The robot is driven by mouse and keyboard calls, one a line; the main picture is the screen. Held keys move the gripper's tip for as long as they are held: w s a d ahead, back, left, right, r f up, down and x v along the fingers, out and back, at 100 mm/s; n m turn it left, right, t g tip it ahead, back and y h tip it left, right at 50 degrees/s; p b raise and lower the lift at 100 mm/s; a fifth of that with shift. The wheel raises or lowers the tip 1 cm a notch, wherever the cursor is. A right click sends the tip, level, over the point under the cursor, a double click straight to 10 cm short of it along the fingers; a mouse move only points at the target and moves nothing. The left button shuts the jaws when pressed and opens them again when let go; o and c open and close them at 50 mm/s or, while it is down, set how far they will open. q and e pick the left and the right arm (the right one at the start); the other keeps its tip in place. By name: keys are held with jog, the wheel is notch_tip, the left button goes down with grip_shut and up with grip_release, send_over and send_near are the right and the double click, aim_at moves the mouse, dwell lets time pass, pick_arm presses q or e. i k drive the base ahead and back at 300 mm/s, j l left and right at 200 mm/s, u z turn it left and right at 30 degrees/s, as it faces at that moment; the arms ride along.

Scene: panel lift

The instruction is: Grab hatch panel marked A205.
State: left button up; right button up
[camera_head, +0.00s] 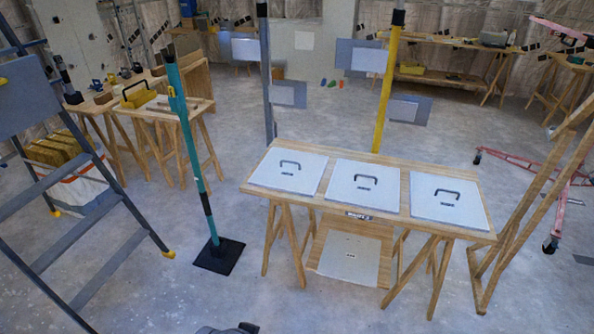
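Three white hatch panels lie flat side by side on a wooden trestle table (405,213): a left panel (270,178), a middle panel (345,192) and a right panel (470,212). Each has a black handle and a small dark label below it. The labels are too small to read, so I cannot tell which panel is A205. A paler panel (345,270) with a small mark is below the table's front edge. Neither of my grippers shows in the view.
A teal post on a black base (219,256) stands left of the table. A grey ladder (45,185) fills the left side. A wooden frame (530,205) and a red wheeled frame (530,165) stand at right. Floor (200,300) in front is mostly clear.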

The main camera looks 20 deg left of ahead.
aim_at(293, 172)
jog(key=i+u, duration=0.3)
jog(key=i, duration=0.25)
jog(key=i+u, duration=0.25)
jog(key=i, duration=0.25)
jog(key=i+l+u, duration=0.3)
jog(key=i, duration=0.25)
jog(key=i+l+u, duration=0.3)
jog(key=i, duration=0.2)
